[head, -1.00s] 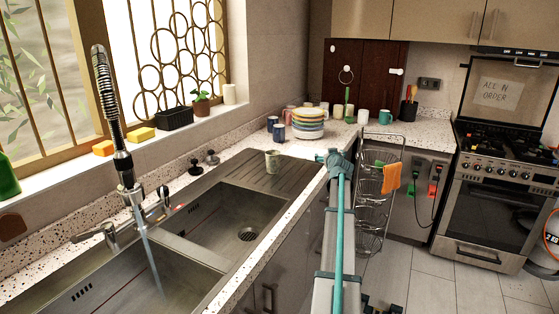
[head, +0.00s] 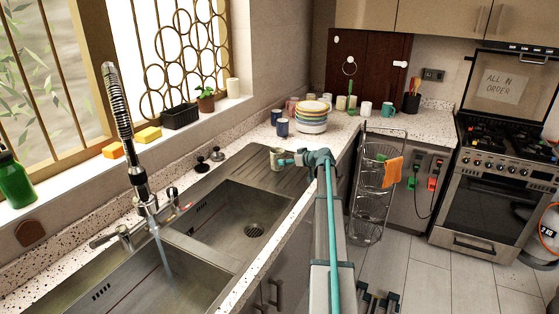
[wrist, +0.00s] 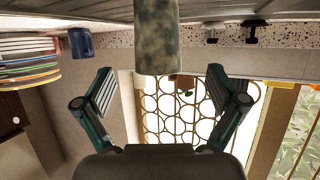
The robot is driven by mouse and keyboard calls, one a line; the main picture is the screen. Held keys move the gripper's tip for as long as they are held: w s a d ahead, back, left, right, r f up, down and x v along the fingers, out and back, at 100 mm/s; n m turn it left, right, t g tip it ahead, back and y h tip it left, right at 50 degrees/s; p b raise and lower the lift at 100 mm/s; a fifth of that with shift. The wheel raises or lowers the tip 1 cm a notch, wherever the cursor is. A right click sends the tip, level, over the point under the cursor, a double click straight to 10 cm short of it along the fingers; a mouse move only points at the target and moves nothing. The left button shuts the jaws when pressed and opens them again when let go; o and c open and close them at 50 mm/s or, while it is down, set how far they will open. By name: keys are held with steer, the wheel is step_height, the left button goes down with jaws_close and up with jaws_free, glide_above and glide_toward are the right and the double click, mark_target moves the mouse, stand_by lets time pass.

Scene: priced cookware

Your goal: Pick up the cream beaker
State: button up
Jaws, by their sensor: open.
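In the wrist view, which is upside down, the beaker (wrist: 157,38) is centred ahead of my gripper (wrist: 160,80). The two fingers are spread wide on either side of its line, with clear gaps. The rim end is level with the fingertips in the picture; I cannot tell how deep it is between them. Nothing is held.
The sink basin (head: 235,212) is in front, with the tap (head: 140,175) running. Several cups stand farther back along the counter.

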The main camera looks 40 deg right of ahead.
mark_target(282, 157)
steer(key=p+x, duration=0.1)
steer(key=x, duration=0.3)
steer(key=shift+w+d, duration=0.1)
steer(key=shift+w, duration=0.05)
steer(key=p+x, duration=0.1)
steer(key=x, duration=0.1)
steer(key=p+x, duration=0.2)
steer(key=shift+w+d+r, duration=0.15)
steer(key=shift+r, duration=0.05)
steer(key=shift+w+f, duration=0.35)
steer(key=shift+w, duration=0.05)
steer(key=c, duration=1.2)
